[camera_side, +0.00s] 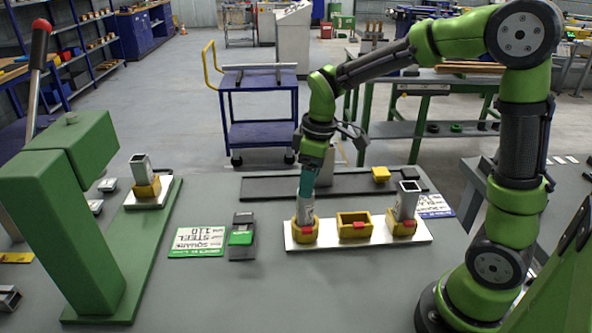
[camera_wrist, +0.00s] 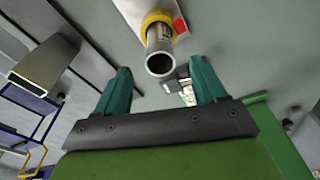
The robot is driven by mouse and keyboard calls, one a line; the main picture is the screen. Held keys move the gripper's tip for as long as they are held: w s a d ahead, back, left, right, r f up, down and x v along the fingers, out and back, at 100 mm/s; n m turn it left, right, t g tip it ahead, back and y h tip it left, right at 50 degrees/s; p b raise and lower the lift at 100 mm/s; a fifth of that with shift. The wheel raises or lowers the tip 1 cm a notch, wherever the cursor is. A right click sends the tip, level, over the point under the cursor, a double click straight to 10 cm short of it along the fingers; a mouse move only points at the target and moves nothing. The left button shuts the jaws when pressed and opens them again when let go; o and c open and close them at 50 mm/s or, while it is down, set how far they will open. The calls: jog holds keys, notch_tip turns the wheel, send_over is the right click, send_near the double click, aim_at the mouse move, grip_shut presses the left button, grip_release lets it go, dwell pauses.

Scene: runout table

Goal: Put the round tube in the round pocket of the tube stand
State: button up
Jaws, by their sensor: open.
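The tube stand (camera_side: 270,237) is a white plate with three yellow pockets on the bench. The round tube (camera_side: 305,212), grey metal, stands with its lower end in the left pocket (camera_side: 305,235); in the wrist view that pocket (camera_wrist: 157,18) looks round. The tube's open mouth (camera_wrist: 160,63) faces the wrist camera. My gripper (camera_side: 307,185) is directly above, its teal fingers at the tube's top. In the wrist view my gripper (camera_wrist: 161,70) is open, with a finger either side of the tube's mouth and gaps showing; I see no contact.
The middle pocket (camera_side: 354,225) is empty. A square tube (camera_side: 407,203) stands in the right pocket. A green press (camera_side: 70,210) and another square tube (camera_side: 141,168) in a yellow holder are at left.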

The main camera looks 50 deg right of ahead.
jog(key=s+a+r+m+t, duration=0.2)
jog(key=s+r+m+t, duration=0.1)
jog(key=s, duration=0.4)
jog(key=s+a+r+m+t+y, duration=0.1)
jog(key=s+r+m+t, duration=0.2)
jog(key=s+r+m, duration=0.2)
jog(key=shift+s+a+r+m, duration=0.35)
jog(key=shift+s+m, duration=0.35)
jog(key=shift+s, duration=0.25)
